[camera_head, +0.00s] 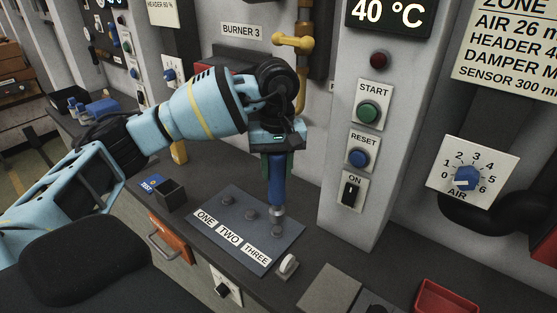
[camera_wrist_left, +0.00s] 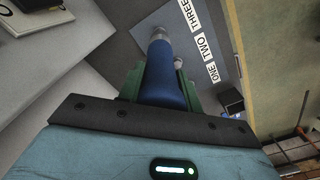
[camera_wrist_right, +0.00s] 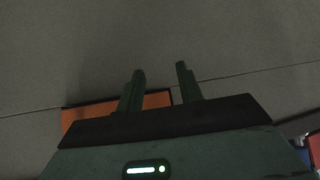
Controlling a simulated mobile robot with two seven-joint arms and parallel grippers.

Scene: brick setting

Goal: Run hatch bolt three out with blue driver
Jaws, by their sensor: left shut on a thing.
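My left gripper (camera_head: 278,150) is shut on the blue driver (camera_head: 276,178), which it holds upright with its metal socket down. The driver's tip is at the bolt above the THREE label (camera_head: 256,254) on the grey hatch plate (camera_head: 233,222); I cannot tell whether it is fully seated. Bolts one (camera_head: 222,199) and two (camera_head: 250,215) stand in the plate to the left. In the left wrist view the driver (camera_wrist_left: 165,78) hides bolt three. My right gripper (camera_wrist_right: 159,85) is open and empty in the right wrist view, with its two fingers apart.
A toggle switch (camera_head: 288,265) stands right of the plate. A small dark box (camera_head: 170,191) stands left of it. The START and RESET column (camera_head: 372,130) rises close behind on the right. A red tray (camera_head: 447,297) is at the lower right.

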